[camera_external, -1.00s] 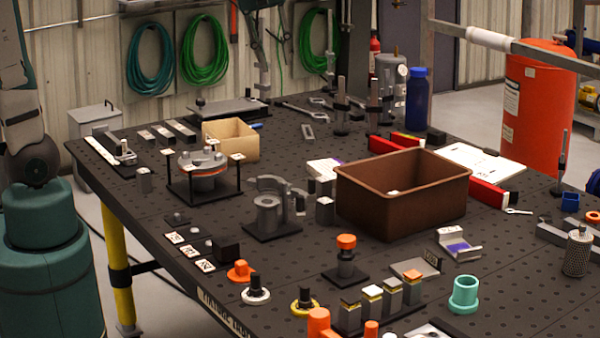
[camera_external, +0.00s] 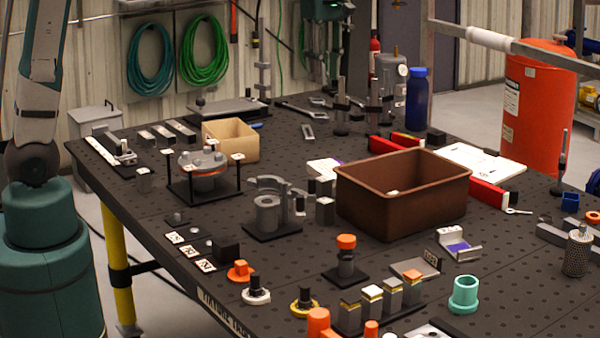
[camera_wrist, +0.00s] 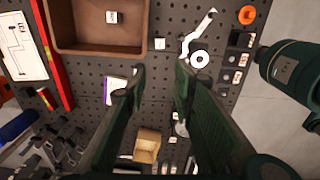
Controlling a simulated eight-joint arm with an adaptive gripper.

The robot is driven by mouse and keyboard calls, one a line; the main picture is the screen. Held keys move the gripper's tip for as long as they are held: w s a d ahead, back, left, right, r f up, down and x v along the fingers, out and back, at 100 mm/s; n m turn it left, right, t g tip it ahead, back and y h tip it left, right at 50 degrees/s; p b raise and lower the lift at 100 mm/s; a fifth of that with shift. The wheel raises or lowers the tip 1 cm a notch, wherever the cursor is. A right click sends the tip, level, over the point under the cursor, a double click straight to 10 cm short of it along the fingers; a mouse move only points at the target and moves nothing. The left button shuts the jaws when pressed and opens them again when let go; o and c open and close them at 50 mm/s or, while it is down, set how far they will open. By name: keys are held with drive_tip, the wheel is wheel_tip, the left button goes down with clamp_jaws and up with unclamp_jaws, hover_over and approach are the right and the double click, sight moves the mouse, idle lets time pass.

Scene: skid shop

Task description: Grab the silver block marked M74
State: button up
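No M74 marking is legible in either view. A small silver block with a pale top (camera_external: 325,210) stands upright on the table left of the brown bin; in the wrist view a pale-topped block beside the bin (camera_wrist: 159,43) appears to be the same one. Another pale-topped block (camera_wrist: 112,16) lies inside the bin. A further grey block (camera_external: 144,180) stands at the table's left side. My gripper (camera_wrist: 157,80) is open and empty, its two dark fingers apart above the table. Its green body (camera_external: 325,12) shows at the top of the external view, behind the table's items.
The brown bin (camera_external: 365,210) has high walls beside the silver block. A grey fixture (camera_external: 268,215) stands to the block's left, and a black-framed fixture (camera_external: 203,185) farther left. A cardboard box (camera_external: 232,143) is behind. An orange-topped part (camera_external: 346,243) stands in front.

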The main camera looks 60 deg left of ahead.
hover_over(325, 200)
drive_tip(key=f, duration=2.9)
drive_tip(key=shift+w+d+f, duration=0.1)
drive_tip(key=shift+w, duration=0.1)
drive_tip(key=shift+f, duration=0.1)
drive_tip(key=shift+f, duration=0.15)
drive_tip(key=shift+f, duration=1.15)
drive_tip(key=shift+f, duration=0.1)
drive_tip(key=shift+s+f+p, duration=0.1)
drive_tip(key=shift+f+p, duration=0.3)
drive_tip(key=shift+f, duration=2.1)
drive_tip(key=c, duration=0.7)
